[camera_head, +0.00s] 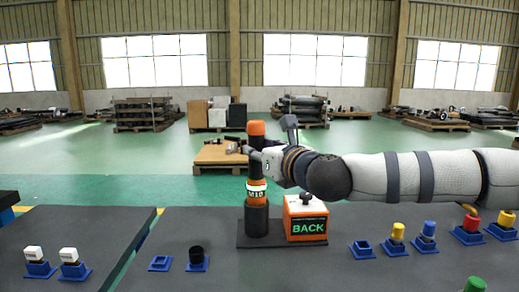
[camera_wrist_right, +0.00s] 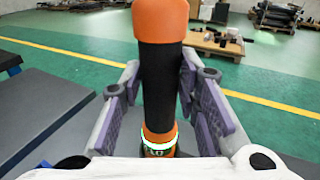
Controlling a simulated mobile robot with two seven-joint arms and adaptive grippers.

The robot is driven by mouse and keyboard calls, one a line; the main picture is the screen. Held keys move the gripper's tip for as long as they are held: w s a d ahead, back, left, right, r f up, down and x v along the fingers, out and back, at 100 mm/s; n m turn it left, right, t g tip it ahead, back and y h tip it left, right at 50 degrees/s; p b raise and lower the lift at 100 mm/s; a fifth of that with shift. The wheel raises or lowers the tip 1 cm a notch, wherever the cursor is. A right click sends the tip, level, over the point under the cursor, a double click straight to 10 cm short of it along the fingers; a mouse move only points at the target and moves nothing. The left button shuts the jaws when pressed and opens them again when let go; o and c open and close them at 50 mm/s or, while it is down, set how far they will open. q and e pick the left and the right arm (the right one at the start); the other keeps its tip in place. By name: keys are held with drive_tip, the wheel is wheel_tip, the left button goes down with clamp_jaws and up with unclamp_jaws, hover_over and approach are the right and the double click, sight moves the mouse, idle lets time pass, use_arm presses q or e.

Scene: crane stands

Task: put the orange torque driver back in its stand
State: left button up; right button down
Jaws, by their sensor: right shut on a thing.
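The orange torque driver (camera_head: 257,130) stands upright, with an orange cap, a black grip and an orange lower part labelled M10. Its lower end meets the black cup of its stand (camera_head: 257,222); I cannot tell how deep it sits. The stand's dark base also carries an orange box (camera_head: 305,218) with a green BACK sign. My right gripper (camera_head: 258,158) comes from the right and is shut on the black grip, below the cap. In the right wrist view, the driver (camera_wrist_right: 161,75) stands between the purple-padded fingers of this gripper (camera_wrist_right: 163,92). My left gripper is not in view.
White-topped pieces (camera_head: 69,257) in blue holders stand at the left. An empty blue holder (camera_head: 160,263) and a black-capped piece (camera_head: 196,256) are in front. Yellow, blue and red pieces (camera_head: 471,222) stand at the right.

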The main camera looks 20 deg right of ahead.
drive_tip(key=shift+f+b, duration=0.45)
drive_tip(key=shift+f, duration=0.2)
drive_tip(key=c, duration=1.1)
unclamp_jaws()
drive_tip(key=shift+f, duration=0.2)
drive_tip(key=shift+s+d+r+p, duration=0.1)
drive_tip(key=shift+s+d+p, duration=0.1)
drive_tip(key=shift+s, duration=0.65)
drive_tip(key=shift+s+d+r+p, duration=0.1)
drive_tip(key=shift+s+p, duration=0.1)
drive_tip(key=shift+s, duration=0.6)
drive_tip(key=shift+s+d+r+p, duration=0.1)
drive_tip(key=shift+s+p, duration=0.1)
drive_tip(key=shift+s, duration=0.65)
drive_tip(key=s, duration=0.4)
drive_tip(key=s+d, duration=0.1)
drive_tip(key=s, duration=0.7)
drive_tip(key=shift+d+r, duration=0.3)
drive_tip(key=shift+d, duration=0.1)
